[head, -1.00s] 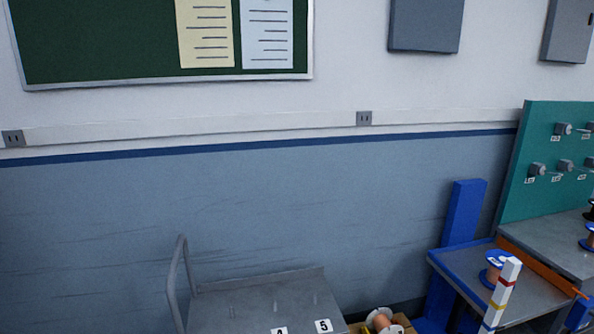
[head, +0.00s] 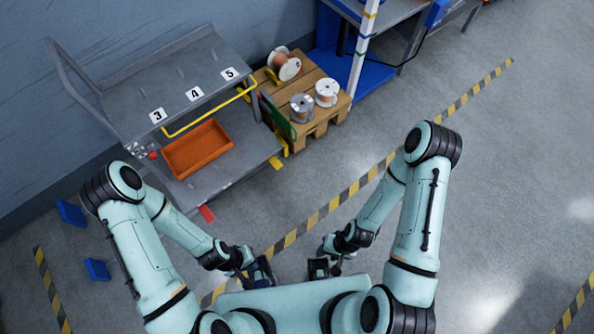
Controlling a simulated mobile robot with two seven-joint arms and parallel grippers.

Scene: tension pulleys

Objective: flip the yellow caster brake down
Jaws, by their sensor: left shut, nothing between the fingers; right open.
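A grey metal cart (head: 180,62) stands against the wall at the upper left. A small yellow brake pedal (head: 278,163) sticks out low at the cart's right corner, near the floor. I cannot tell its tilt from here. A red pedal (head: 207,213) sticks out at the cart's near corner. My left gripper (head: 263,272) is shut and empty, low in the middle, well apart from the cart. My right gripper (head: 318,268) is open and empty, just to its right. Both are well below the yellow pedal in the picture.
An orange tray (head: 198,150) lies on the cart's lower shelf, with a yellow rail above it. A wooden pallet (head: 318,121) with wire spools stands right of the cart. Blue blocks (head: 97,269) lie at the left. The floor between cart and grippers is clear.

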